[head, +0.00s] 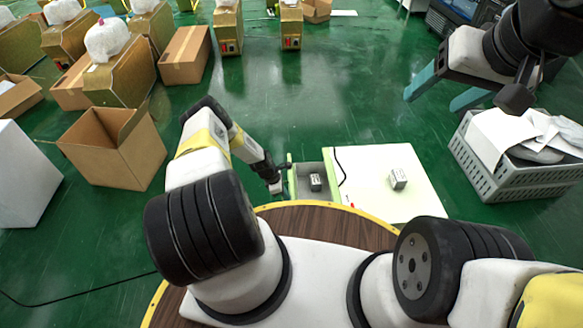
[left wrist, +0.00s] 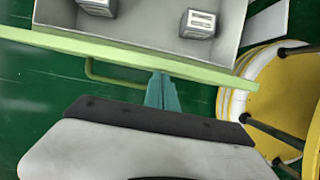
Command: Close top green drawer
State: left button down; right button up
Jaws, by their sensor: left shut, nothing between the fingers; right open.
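The top green drawer stands open at the left side of the white cabinet (head: 350,160), its grey inside showing. Its green front (head: 291,178) crosses the left wrist view (left wrist: 140,55) as a long light green edge. A small box (head: 315,182) lies in the drawer; the left wrist view shows two boxes inside, one whole (left wrist: 198,23) and one cut by the frame edge. My left gripper (head: 276,187) is shut and empty, just outside the drawer front. Its teal fingertips (left wrist: 162,90) meet the green front's edge in the picture; contact is unclear. My right gripper (head: 445,92) is open and empty, at upper right.
A small box (head: 398,178) sits on the cabinet top. A grey crate (head: 515,180) with white papers stands to the right. An open cardboard box (head: 112,148) is on the left. A green handle (left wrist: 92,70) shows below the drawer edge.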

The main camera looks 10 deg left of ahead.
pick_arm(q)
jog(key=w+d, duration=0.3)
jog(key=d, duration=1)
jog(key=shift+w+d, duration=0.2)
jog(key=shift+w, duration=0.2)
jog(key=shift+a, duration=0.1)
